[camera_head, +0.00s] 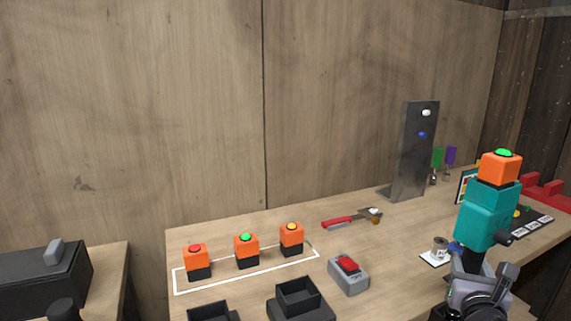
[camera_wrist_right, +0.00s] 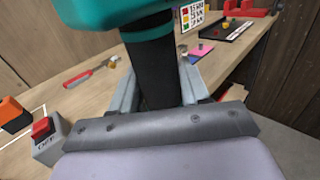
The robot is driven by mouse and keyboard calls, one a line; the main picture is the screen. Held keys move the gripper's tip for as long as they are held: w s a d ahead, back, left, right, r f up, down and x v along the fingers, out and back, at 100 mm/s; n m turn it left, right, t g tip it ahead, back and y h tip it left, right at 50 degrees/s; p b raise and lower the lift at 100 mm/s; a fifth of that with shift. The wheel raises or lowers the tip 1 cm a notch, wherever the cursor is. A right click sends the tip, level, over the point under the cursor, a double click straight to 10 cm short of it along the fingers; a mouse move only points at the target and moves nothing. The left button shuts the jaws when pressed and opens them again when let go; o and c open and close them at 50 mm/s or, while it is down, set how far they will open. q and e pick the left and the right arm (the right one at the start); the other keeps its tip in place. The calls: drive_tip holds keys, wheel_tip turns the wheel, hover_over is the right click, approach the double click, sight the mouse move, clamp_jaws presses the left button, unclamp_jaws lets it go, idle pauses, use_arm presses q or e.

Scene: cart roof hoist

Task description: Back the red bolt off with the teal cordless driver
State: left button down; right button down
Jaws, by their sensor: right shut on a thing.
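The teal cordless driver (camera_head: 485,215) is upright in my right gripper (camera_head: 481,275), with an orange battery with a green top (camera_head: 500,167) uppermost. In the right wrist view my right gripper's fingers are shut around its black handle (camera_wrist_right: 152,70). The driver's teal body (camera_wrist_right: 110,12) fills the top of that view. A dark upright metal plate (camera_head: 415,150) stands at the back of the bench, with a white bolt head (camera_head: 426,113) and a blue bolt head (camera_head: 422,134). I see no red bolt on its visible face. My left gripper is not in view.
Three orange batteries (camera_head: 246,250) with red, green and yellow tops stand in a white outline. A red-button box (camera_head: 348,273), black holders (camera_head: 302,300) and a red-handled tool (camera_head: 345,220) lie on the bench (camera_head: 235,285). A red rack (camera_head: 545,193) is far right.

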sight(473, 257)
drive_tip(key=shift+r, duration=1.4)
